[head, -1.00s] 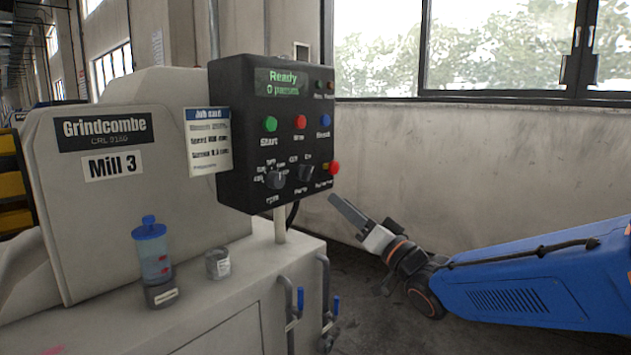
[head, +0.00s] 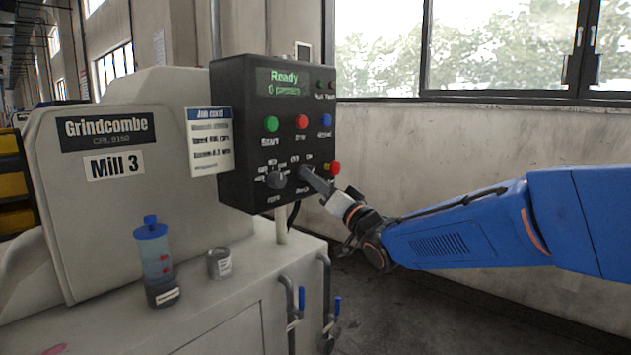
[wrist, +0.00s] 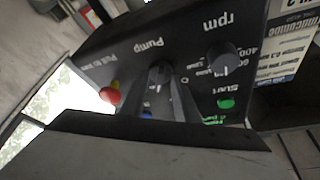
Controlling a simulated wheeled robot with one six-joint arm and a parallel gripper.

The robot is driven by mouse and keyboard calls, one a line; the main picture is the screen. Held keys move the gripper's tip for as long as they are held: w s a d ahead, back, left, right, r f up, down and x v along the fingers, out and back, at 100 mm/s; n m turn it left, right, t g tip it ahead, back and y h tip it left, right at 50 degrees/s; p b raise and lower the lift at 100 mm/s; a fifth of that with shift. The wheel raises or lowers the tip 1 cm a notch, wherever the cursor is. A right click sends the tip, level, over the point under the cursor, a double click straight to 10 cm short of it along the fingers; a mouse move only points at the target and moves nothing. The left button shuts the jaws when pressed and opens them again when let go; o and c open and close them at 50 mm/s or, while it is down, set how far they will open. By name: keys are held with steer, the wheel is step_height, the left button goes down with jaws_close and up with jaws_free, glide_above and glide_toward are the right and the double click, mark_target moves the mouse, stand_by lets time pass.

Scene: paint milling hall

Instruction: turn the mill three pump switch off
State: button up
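The mill three control box (head: 235,150) is black and stands on a post. Its pump switch (wrist: 160,75) is a dark rotary knob above the "Pump" label, low on the panel's right half. The wrist view shows the panel upside down. My gripper (head: 306,172) reaches the switch from the right. In the wrist view my gripper's (wrist: 161,80) two dark fingers stand apart, one on each side of the knob. I cannot tell whether they touch it. In the head view the fingers hide most of the switch, and its setting is unclear.
The rpm knob (head: 278,180) is just left of the pump switch, and a red button (head: 335,167) is just right. Green, red and blue buttons sit above, under a "Ready" display (head: 284,82). A blue-lidded container (head: 153,250) and a grey tin (head: 219,263) stand on the mill.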

jaws_close()
steer(key=shift+n, duration=0.3)
steer(key=n+g+y, duration=0.2)
steer(key=n, duration=0.3)
steer(key=n+g+y, duration=0.1)
steer(key=n+g, duration=0.1)
steer(key=n, duration=0.4)
steer(key=w+n+g+y, duration=0.1)
steer(key=n+g+y, duration=0.1)
steer(key=n, duration=0.3)
steer(key=shift+d+n+g+y, duration=0.3)
steer(key=shift+d+n+g, duration=0.1)
steer(key=shift+g, duration=0.1)
jaws_free()
